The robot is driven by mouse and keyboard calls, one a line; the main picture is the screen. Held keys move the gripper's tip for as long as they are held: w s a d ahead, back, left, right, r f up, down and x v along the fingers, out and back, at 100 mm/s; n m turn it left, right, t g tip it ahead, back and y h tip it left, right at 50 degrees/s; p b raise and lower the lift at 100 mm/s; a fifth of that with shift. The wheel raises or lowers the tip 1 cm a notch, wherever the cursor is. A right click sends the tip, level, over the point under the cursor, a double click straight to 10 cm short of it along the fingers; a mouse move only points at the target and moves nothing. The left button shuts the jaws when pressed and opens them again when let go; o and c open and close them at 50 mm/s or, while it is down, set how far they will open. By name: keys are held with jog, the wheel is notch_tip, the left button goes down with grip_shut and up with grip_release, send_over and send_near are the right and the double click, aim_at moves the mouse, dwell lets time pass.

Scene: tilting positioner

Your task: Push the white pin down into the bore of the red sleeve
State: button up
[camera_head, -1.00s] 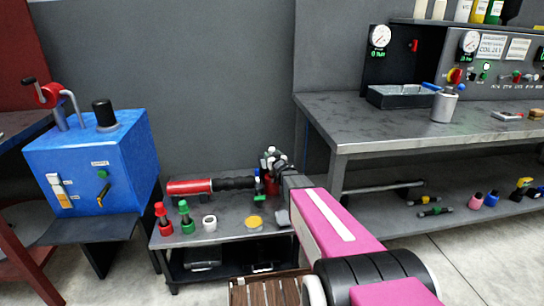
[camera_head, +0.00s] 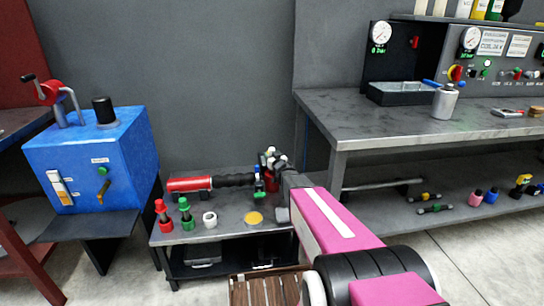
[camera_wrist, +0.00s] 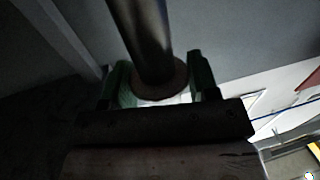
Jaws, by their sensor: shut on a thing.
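My gripper (camera_wrist: 162,88) is shut on the white pin (camera_wrist: 150,40). In the head view my gripper is small and dark at the back right of the low table (camera_head: 215,240), and the pin cannot be made out clearly there. A small red part (camera_head: 272,185), seemingly the red sleeve, shows just below my gripper, partly hidden by a green and blue part. Its bore is hidden, and I cannot tell whether the pin is in it.
A red pin (camera_head: 163,222) and a green pin (camera_head: 187,221) stand at the table's left, beside an empty white holder (camera_head: 209,219) and a yellow disc (camera_head: 254,218). A red and black cylinder (camera_head: 190,184) lies behind them. A workbench (camera_head: 400,130) stands right, a blue box (camera_head: 85,160) left.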

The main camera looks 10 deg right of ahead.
jog(key=shift+f, duration=3.95)
jog(key=o, duration=1.5)
jog(key=shift+c, duration=0.2)
jog(key=shift+f, duration=0.1)
jog(key=shift+s, duration=0.1)
jog(key=s+d, duration=0.1)
jog(key=s, duration=0.6)
jog(key=shift+d, duration=0.25)
jog(key=shift+s, duration=0.1)
